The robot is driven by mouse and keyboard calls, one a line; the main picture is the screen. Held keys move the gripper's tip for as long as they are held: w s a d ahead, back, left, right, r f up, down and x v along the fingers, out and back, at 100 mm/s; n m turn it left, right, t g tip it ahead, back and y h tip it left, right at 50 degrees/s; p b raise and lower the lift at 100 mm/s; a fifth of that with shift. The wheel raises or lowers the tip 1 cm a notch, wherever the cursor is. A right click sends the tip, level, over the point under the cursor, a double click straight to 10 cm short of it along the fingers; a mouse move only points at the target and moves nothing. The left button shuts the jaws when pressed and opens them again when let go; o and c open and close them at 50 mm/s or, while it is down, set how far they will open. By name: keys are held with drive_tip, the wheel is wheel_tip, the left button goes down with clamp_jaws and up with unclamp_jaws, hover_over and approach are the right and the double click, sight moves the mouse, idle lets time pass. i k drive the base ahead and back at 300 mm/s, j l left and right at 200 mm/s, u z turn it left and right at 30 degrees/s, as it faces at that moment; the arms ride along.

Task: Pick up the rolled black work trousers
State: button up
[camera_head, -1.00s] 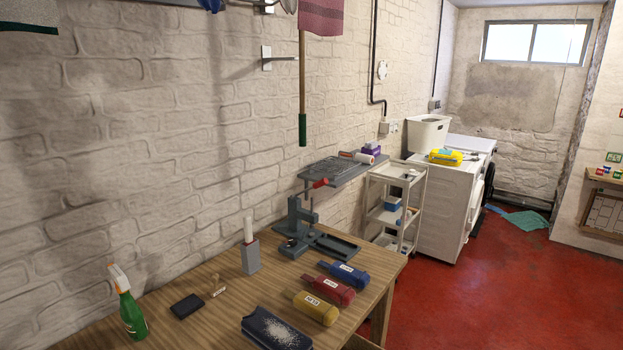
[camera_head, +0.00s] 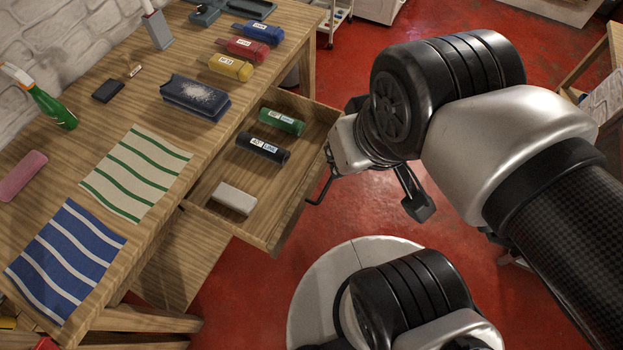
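The rolled black work trousers (camera_head: 263,147) are a dark roll with a white label. They lie in the open wooden drawer (camera_head: 290,215), between a green roll and a pale block. My gripper (camera_head: 385,165) is to the right of the drawer, just outside its front, apart from the black roll. One dark finger shows, pointing down over the red floor. My wrist covers much of the gripper, so its opening cannot be judged. I see nothing held in it.
The drawer also holds a green roll (camera_head: 281,122) and a whitish block (camera_head: 234,198). On the bench top are yellow (camera_head: 230,68), red (camera_head: 246,49) and blue (camera_head: 257,32) rolls, a dark blue brush-like item (camera_head: 195,98), striped cloths (camera_head: 135,172) and a spray bottle (camera_head: 42,97).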

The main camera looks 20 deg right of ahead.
sight(275, 154)
drive_tip(key=i+l+u, duration=0.25)
drive_tip(key=u, duration=0.2)
drive_tip(key=i+l+u, duration=0.2)
drive_tip(key=l+u, duration=0.25)
